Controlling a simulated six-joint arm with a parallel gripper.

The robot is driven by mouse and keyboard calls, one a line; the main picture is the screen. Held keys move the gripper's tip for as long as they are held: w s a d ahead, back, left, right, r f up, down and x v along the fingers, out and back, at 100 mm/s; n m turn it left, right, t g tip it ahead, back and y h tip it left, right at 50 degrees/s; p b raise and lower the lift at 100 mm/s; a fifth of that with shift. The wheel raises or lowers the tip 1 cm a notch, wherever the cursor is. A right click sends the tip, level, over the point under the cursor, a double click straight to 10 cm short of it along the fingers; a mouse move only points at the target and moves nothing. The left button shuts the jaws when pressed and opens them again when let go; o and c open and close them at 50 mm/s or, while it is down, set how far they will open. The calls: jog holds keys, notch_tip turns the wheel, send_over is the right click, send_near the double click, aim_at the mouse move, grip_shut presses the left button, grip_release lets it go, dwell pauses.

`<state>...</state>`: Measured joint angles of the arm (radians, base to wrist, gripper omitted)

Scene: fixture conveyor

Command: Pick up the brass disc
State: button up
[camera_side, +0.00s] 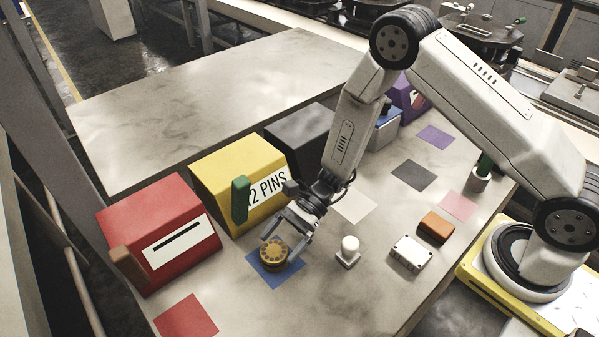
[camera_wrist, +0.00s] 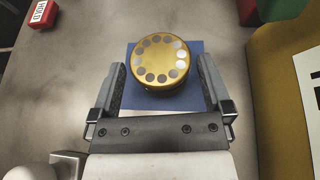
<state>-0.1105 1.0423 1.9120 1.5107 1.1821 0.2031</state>
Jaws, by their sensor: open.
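The brass disc (camera_side: 273,251) is a round, gold-coloured piece with a ring of small round marks on top. It sits on a blue square (camera_side: 262,274) on the table. In the wrist view the disc (camera_wrist: 160,63) lies between and slightly beyond the tips of my gripper (camera_wrist: 158,75), on the blue square (camera_wrist: 134,97). My gripper (camera_side: 287,229) is open, with one finger on each side of the disc.
A red box (camera_side: 160,220), a yellow box (camera_side: 225,165) and a black box (camera_side: 300,135) stand behind. A white knobbed piece (camera_side: 348,252), a white block (camera_side: 410,253) and an orange block (camera_side: 436,226) are to the right. A red square (camera_side: 186,318) lies at front left.

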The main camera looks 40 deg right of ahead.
jog(key=shift+x, duration=1.35)
grip_shut()
jog(key=shift+r, duration=0.2)
jog(key=shift+r, duration=0.45)
jog(key=s+d+r, duration=0.6)
jog(key=s+r, duration=0.5)
jog(key=s, duration=0.1)
jog(key=shift+s+r, duration=0.35)
jog(key=shift+r, duration=0.05)
jog(key=shift+w+d, duration=0.1)
jog(key=shift+w, duration=0.05)
